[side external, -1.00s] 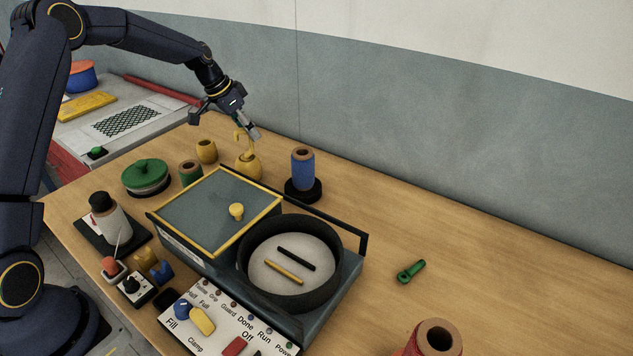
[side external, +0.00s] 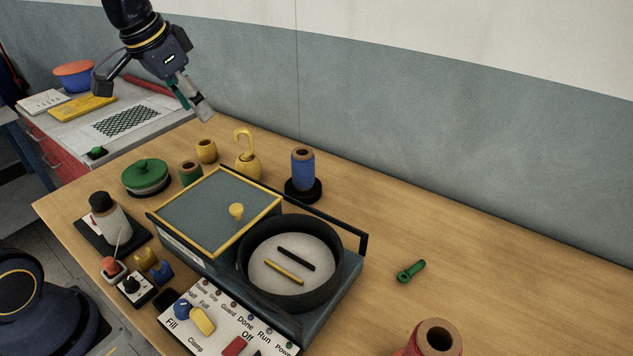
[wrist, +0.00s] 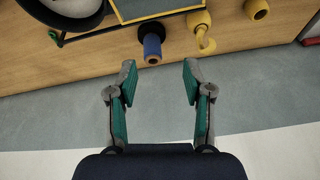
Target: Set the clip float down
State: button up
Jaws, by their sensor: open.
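The clip float is most likely the yellow rounded piece with a hook on top (side external: 248,167). It stands upright on the wooden table behind the yellow-framed panel, and it also shows at the top of the wrist view (wrist: 205,38). My gripper (side external: 197,103) is up and to the left of it in the side view, clear of the table. In the wrist view my gripper (wrist: 158,82) has its two green-padded fingers wide apart with nothing between them.
A blue spool (side external: 303,170) on a black base stands right of the float. A yellow spool (side external: 206,151) and a green spool (side external: 190,172) stand to its left. The machine's round pan (side external: 290,262) is in front.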

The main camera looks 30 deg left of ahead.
jog(key=s+d+f+n, duration=0.1)
jog(key=s, duration=0.6)
jog(key=s+d+f+n+t, duration=0.1)
jog(key=s+d+f, duration=0.1)
jog(key=s, duration=0.6)
jog(key=shift+f, duration=0.25)
jog(key=shift+d, duration=0.1)
